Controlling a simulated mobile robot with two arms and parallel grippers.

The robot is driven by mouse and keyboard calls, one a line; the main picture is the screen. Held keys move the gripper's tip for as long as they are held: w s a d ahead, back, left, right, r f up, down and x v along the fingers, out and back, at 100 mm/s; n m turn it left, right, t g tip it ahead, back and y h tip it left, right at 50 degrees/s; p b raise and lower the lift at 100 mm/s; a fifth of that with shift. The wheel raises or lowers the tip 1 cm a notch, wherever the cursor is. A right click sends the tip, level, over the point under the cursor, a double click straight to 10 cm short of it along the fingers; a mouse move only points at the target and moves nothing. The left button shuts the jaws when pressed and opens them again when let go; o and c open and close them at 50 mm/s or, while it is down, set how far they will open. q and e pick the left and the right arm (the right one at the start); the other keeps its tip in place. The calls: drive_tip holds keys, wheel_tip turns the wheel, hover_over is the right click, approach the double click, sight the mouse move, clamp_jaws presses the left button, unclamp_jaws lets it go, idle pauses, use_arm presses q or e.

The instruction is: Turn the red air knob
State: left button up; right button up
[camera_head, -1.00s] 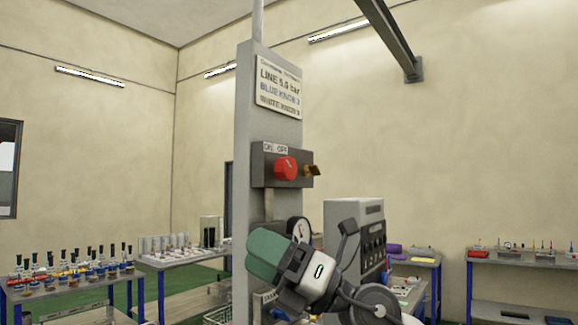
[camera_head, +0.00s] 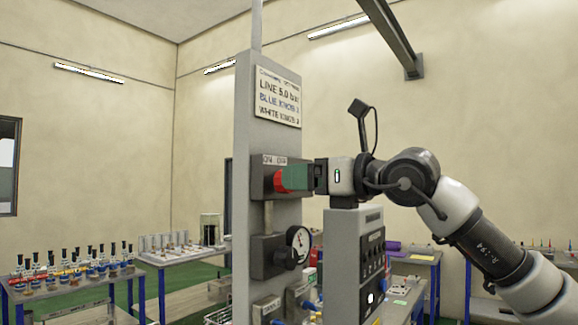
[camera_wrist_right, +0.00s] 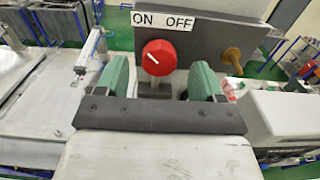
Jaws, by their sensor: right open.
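The red air knob (camera_wrist_right: 159,57) sits on a dark grey box below an ON OFF label (camera_wrist_right: 162,20). Its white pointer line tilts toward the upper left, on the ON side. In the head view the knob (camera_head: 281,180) is partly hidden by my right gripper (camera_head: 290,178). In the right wrist view my right gripper (camera_wrist_right: 160,80) is open, its green fingers on either side of and short of the knob, with the knob between them in the picture. I cannot tell whether a finger touches it. My left gripper is not in view.
A brass-coloured lever (camera_wrist_right: 232,60) sticks out right of the knob. A pressure gauge (camera_head: 298,243) is lower on the grey post (camera_head: 243,120). A grey control cabinet (camera_head: 345,265) stands close below my right wrist. Tables with bottles (camera_head: 70,270) are at left.

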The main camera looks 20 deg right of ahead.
drive_tip(key=shift+p+x, duration=0.6)
drive_tip(key=shift+x, duration=1.3)
drive_tip(key=c, duration=0.9)
